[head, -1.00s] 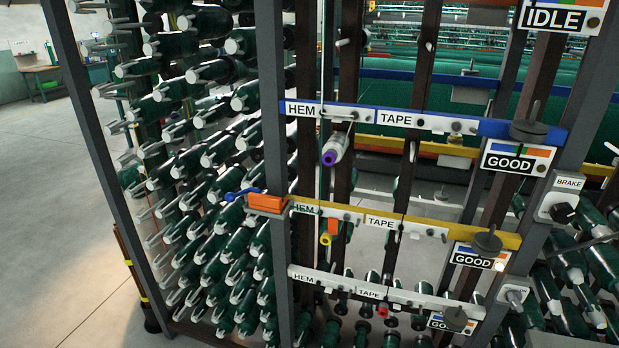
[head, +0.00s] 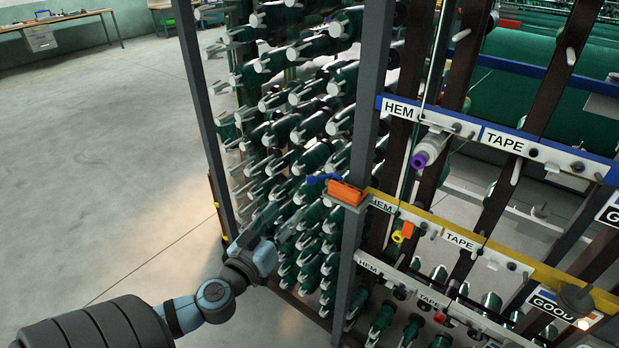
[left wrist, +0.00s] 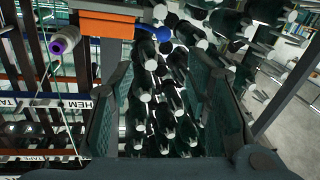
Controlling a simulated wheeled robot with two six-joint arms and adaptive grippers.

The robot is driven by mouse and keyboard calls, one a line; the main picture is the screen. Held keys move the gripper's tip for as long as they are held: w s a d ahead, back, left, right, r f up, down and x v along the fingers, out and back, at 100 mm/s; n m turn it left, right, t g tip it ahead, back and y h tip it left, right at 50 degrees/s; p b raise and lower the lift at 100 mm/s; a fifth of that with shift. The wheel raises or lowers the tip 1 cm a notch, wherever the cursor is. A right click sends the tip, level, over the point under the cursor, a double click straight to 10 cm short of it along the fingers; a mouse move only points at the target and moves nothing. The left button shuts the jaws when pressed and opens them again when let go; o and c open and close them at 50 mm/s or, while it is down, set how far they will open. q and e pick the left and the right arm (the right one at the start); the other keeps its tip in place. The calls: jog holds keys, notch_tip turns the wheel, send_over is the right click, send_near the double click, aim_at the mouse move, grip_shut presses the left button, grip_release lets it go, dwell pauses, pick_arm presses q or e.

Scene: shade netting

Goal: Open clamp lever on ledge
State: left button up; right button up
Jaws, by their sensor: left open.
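An orange clamp (head: 345,192) with a blue lever (head: 318,179) sits on a small ledge at the grey upright of the rack, at the left end of the yellow rail, in the head view. In the left wrist view the orange clamp (left wrist: 107,25) and the blue lever (left wrist: 155,33) show at the top, beyond the fingers. My left gripper (head: 272,218) is below and left of the clamp, in front of the spools, apart from the lever. Its two dark fingers stand wide apart and empty in the left wrist view (left wrist: 165,85). My right gripper is not in view.
Rows of green spools (head: 300,155) on pegs fill the rack's left side, close to my left gripper. A grey post (head: 202,120) stands at the rack's left edge. A purple-tipped cone (head: 428,152) hangs right of the clamp. The floor at left is clear.

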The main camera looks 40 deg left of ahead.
aim_at(309, 182)
pick_arm(q)
jog(key=p+x, duration=0.1)
jog(key=x, duration=0.3)
jog(key=p+x, duration=0.1)
jog(key=x, duration=0.3)
jog(key=p+x, duration=0.1)
jog(key=x, duration=0.3)
jog(key=shift+w+a, duration=0.25)
jog(key=shift+a, duration=0.1)
jog(key=shift+w+f, duration=0.15)
jog(key=shift+w, duration=0.45)
jog(key=shift+a, duration=0.1)
jog(key=shift+c, duration=0.3)
